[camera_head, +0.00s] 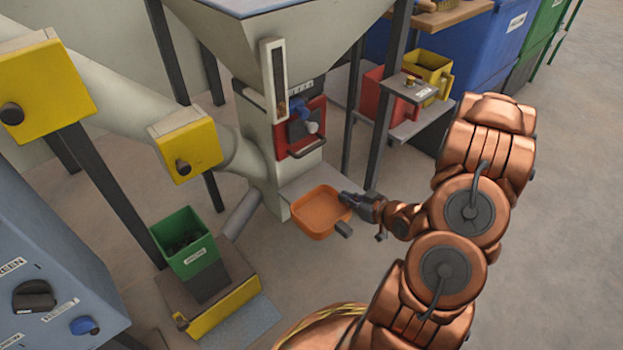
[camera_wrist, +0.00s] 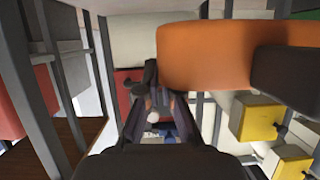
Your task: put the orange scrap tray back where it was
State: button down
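The orange scrap tray (camera_head: 318,232), a shallow open box with a dark handle (camera_head: 344,229) at its lower right, is at the foot of the filler. It looks empty in the head view. My gripper (camera_head: 347,197) is at the tray's right rim, above the handle; I cannot tell whether it touches the rim. In the wrist view the tray (camera_wrist: 215,55) fills the upper right, close to the camera, with its handle (camera_wrist: 285,80) to the right, apart from my dark fingers (camera_wrist: 158,95). Whether the fingertips are closed on the rim is unclear. What supports the tray is hidden.
The filler's grey plate (camera_head: 285,183) lies behind the tray, below the red panel (camera_head: 302,130). A green bin (camera_head: 184,243) stands on a platform to the left. Red and yellow bins (camera_head: 430,72) sit on a shelf behind my arm. Floor in front of the tray is clear.

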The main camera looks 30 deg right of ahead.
jog(key=w+d+b, duration=0.1)
jog(key=w+d, duration=0.1)
jog(key=w, duration=0.2)
jog(key=w+d+f+b, duration=0.1)
jog(key=w+d, duration=0.1)
jog(key=w, duration=0.3)
jog(key=w+d+b, duration=0.2)
jog(key=w, duration=0.3)
jog(key=shift+w+d+f, duration=0.25)
jog(key=shift+d, duration=0.15)
jog(key=shift+f+b, duration=1.3)
jog(key=shift+f, duration=0.55)
jog(key=shift+r, duration=0.15)
jog(key=c, duration=1.3)
grip_release()
